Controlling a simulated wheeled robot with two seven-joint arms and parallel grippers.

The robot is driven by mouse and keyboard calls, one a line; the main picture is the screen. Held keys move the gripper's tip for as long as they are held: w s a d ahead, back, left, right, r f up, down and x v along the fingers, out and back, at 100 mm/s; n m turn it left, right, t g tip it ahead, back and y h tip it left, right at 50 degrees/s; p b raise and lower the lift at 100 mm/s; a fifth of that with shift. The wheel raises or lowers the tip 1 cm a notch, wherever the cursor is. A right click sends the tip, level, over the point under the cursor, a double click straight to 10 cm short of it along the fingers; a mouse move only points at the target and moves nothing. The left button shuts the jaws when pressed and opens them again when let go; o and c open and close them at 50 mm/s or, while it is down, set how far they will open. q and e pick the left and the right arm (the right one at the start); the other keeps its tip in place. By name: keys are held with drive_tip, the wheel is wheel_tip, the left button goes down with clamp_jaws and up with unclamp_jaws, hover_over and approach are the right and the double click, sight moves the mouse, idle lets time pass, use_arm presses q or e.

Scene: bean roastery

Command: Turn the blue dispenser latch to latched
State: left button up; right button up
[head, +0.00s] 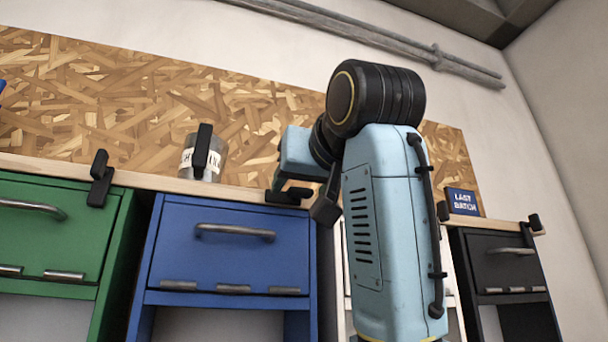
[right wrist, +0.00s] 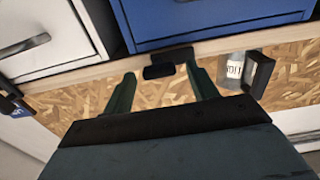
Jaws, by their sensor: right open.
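The blue dispenser (head: 225,240) is left of centre in the head view, with a silver handle on its front. Its black latch (head: 288,196) is at the upper right end, on the wooden ledge edge; its bar looks about level. In the right wrist view the latch (right wrist: 168,63) lies between and just beyond my fingertips. My right gripper (head: 303,198) is open and empty, its fingers to either side of the latch; these show in the wrist view (right wrist: 160,74). I cannot tell whether a finger touches the latch. My left gripper is out of view.
A green dispenser (head: 65,240) with its own black latch (head: 100,180) stands left. A black dispenser (head: 500,262) stands right. My arm mostly covers a white dispenser (right wrist: 45,40). A labelled tin (head: 207,160) and an upright black piece (head: 203,146) are near the ledge.

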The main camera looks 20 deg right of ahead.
drive_tip(key=shift+w, duration=0.15)
drive_tip(key=shift+c, duration=0.2)
drive_tip(key=c, duration=0.9)
drive_tip(key=shift+c, duration=0.2)
